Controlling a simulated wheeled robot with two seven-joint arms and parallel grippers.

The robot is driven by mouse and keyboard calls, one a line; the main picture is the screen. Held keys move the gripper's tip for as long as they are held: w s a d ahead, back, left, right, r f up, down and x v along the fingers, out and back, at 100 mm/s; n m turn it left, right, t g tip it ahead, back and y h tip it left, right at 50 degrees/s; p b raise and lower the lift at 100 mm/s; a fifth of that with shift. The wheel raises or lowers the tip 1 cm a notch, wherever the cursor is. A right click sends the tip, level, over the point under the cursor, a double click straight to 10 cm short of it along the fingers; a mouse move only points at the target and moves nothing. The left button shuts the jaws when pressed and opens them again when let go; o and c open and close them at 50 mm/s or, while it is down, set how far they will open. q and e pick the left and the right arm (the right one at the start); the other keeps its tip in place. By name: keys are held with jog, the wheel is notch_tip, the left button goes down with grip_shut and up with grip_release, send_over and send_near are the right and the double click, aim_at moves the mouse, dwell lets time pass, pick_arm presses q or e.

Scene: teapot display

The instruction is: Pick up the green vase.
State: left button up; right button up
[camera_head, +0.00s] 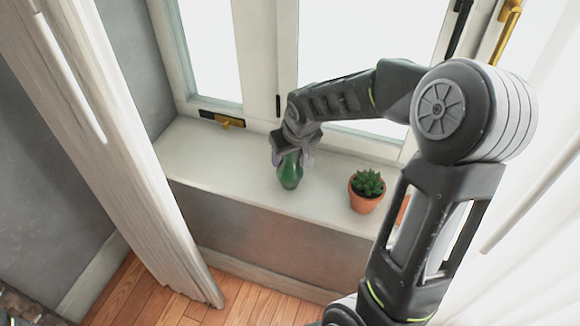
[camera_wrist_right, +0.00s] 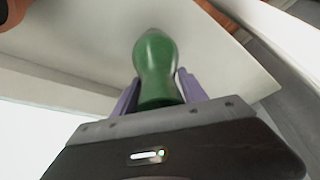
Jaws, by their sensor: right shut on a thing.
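The green vase (camera_head: 290,172) is at the window sill (camera_head: 225,170) in the head view, below my right gripper (camera_head: 293,157). The gripper's fingers are shut on the vase's upper part. In the right wrist view the vase (camera_wrist_right: 155,65) sits between the two purple fingers of my right gripper (camera_wrist_right: 158,90), one on each side. The vase looks upright in the head view. I cannot tell whether its base touches the sill. My left gripper is not in view.
A small green plant in a terracotta pot (camera_head: 366,192) stands on the sill to the right of the vase. Another orange object (camera_head: 403,210) is partly hidden behind my right arm. The window frame rises behind the sill, and a white curtain (camera_head: 130,150) hangs at left. The sill's left part is clear.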

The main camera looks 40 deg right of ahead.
grip_shut()
dwell(0.3)
notch_tip(320, 180, up, 10)
jog(key=shift+r+b, duration=0.1)
jog(key=shift+b, duration=0.4)
dwell(0.5)
